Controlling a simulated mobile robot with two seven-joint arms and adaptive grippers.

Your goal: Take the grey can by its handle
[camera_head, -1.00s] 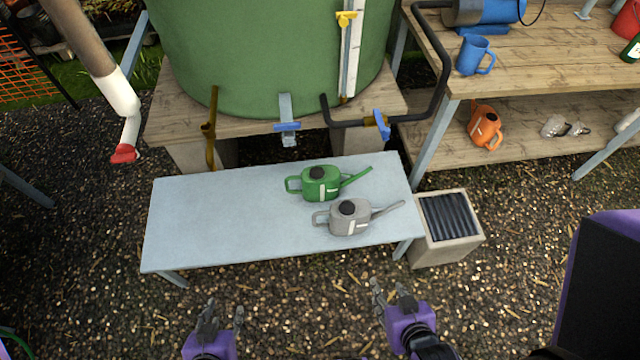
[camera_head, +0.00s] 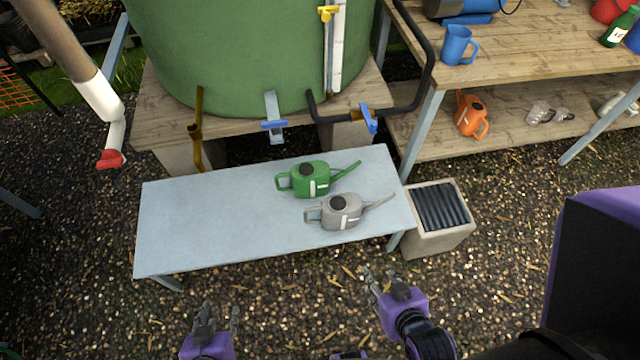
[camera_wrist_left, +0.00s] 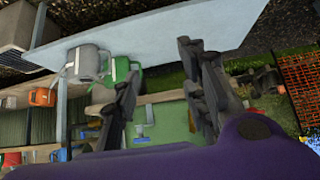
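The grey can (camera_head: 345,216) stands upright on the pale blue table (camera_head: 200,215), near its front right corner. Its handle (camera_head: 312,214) points left and its spout points right. It also shows in the left wrist view (camera_wrist_left: 84,66). A green can (camera_head: 308,181) stands just behind it, and in the left wrist view (camera_wrist_left: 124,68) it is beside it. My left gripper (camera_head: 221,312) is open and empty, in front of the table and left of the cans. My right gripper (camera_head: 380,278) looks open and empty, in front of the table's right end. Both are apart from the cans.
A concrete block with a dark ribbed top (camera_head: 441,208) stands against the table's right end. The green tank (camera_head: 240,50) with taps is behind the table. A wooden bench (camera_head: 530,60) stands at the back right. The table's left half is clear.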

